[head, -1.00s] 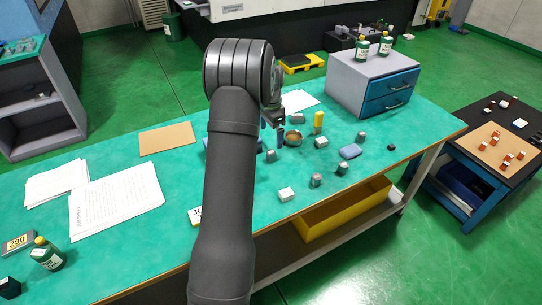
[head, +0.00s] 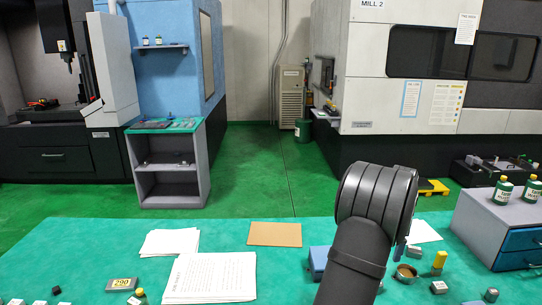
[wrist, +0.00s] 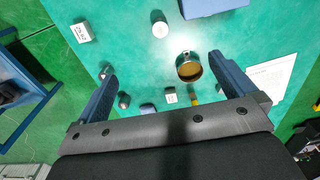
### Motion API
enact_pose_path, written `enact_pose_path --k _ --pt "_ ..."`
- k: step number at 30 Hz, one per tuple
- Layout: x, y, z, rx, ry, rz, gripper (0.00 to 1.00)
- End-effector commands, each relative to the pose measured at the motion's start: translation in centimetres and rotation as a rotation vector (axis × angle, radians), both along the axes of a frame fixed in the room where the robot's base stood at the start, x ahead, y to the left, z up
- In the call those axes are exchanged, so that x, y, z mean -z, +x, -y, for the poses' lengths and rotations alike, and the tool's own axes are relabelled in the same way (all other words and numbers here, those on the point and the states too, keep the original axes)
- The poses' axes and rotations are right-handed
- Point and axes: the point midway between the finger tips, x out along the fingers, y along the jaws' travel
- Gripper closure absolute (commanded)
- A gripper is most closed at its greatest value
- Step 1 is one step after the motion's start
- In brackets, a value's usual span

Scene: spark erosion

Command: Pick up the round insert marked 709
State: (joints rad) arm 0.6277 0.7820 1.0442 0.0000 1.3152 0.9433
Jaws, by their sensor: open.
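My gripper (wrist: 163,67) is open and empty in the wrist view, its two blue fingers spread above the green table. Several small grey pieces lie below. A round-topped cylinder (wrist: 160,24) stands near the top centre. Other rounded pieces lie near the left finger, one by its tip (wrist: 106,70) and one just inside it (wrist: 124,100). A square block (wrist: 82,32) at upper left has dark marks on top. I cannot read 709 on any piece, so I cannot tell which is the insert. In the head view my arm hides the gripper.
A metal cup (wrist: 189,66) with a tan inside stands near the right finger; it also shows in the head view (head: 405,272). A yellow upright piece (head: 439,262) is beside it. A drawer cabinet (head: 490,225) stands at right. Papers (head: 210,278) and a brown board (head: 274,234) lie left.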

Motion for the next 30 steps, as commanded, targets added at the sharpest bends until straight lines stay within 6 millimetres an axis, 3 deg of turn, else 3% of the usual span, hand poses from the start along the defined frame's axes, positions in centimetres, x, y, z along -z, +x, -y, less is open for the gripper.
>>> enact_pose_path --k 10,15,17,25,30 --pt "0.0 0.0 0.0 0.0 0.0 0.0 0.0" --pt "0.0 0.0 0.0 0.0 0.0 0.0 0.33" --pt "0.0 0.0 0.0 0.0 0.0 0.0 0.42" --pt "0.1 0.0 -0.1 -0.004 -0.005 0.0 0.42" --pt "0.9 -0.6 -1.5 -0.078 -0.107 0.007 0.42"
